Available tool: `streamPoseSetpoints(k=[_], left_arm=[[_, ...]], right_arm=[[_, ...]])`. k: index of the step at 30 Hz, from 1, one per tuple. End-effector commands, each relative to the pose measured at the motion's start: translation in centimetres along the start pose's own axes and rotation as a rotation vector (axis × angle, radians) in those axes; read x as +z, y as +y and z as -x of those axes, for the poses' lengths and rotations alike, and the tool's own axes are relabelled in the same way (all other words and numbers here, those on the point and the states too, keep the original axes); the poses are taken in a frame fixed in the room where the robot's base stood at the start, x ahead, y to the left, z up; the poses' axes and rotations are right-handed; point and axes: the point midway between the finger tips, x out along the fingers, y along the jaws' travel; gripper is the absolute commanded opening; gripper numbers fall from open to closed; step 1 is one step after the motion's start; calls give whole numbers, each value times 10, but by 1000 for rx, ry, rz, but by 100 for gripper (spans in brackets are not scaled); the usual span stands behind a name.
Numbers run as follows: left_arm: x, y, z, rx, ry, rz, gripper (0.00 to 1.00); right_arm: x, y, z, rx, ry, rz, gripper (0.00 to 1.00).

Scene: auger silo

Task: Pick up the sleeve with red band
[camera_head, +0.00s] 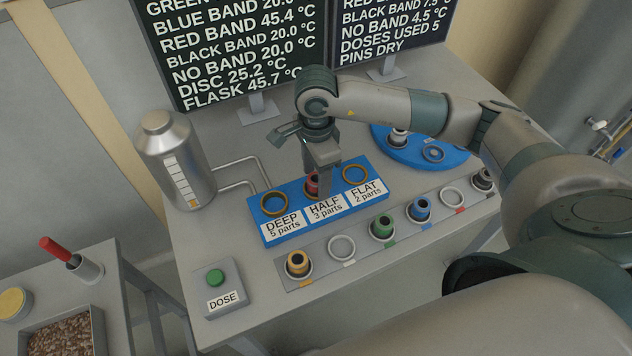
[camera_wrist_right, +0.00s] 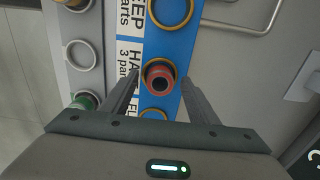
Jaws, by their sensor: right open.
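The sleeve with red band (camera_head: 312,184) stands in the middle HALF place of the blue block (camera_head: 262,232), partly hidden by my right gripper in the head view. In the right wrist view the red-banded sleeve (camera_wrist_right: 158,77) shows from above, with a dark bore, inside a brass-coloured ring. My right gripper (camera_head: 322,178) is above the HALF place, pointing down. In the wrist view its two fingers (camera_wrist_right: 158,92) are apart, one on each side of the sleeve, with visible gaps. My left gripper is not in view.
The grey rack (camera_head: 362,262) in front holds sleeves with yellow, green and blue bands, plus empty rings. A blue round plate (camera_head: 408,158) is at the right back. A metal flask (camera_head: 172,160) and a DOSE button box (camera_head: 219,287) stand left. Two screens stand behind.

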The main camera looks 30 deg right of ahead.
Motion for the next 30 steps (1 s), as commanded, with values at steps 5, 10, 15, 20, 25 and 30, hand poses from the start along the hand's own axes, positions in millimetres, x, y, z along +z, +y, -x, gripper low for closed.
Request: streamPoseSetpoints(k=[5,10,15,20,25,30], left_arm=[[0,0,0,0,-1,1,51],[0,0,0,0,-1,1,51],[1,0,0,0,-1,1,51],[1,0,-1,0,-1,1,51],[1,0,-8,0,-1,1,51],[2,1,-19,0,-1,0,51]], right_arm=[[0,0,0,0,0,0,42],[0,0,0,0,0,0,2],[0,0,1,-1,-1,0,0],[0,-1,2,-2,-1,0,0],[0,-1,11,-5,-1,-1,0],[0,-2,31,-7,-1,0,0]])
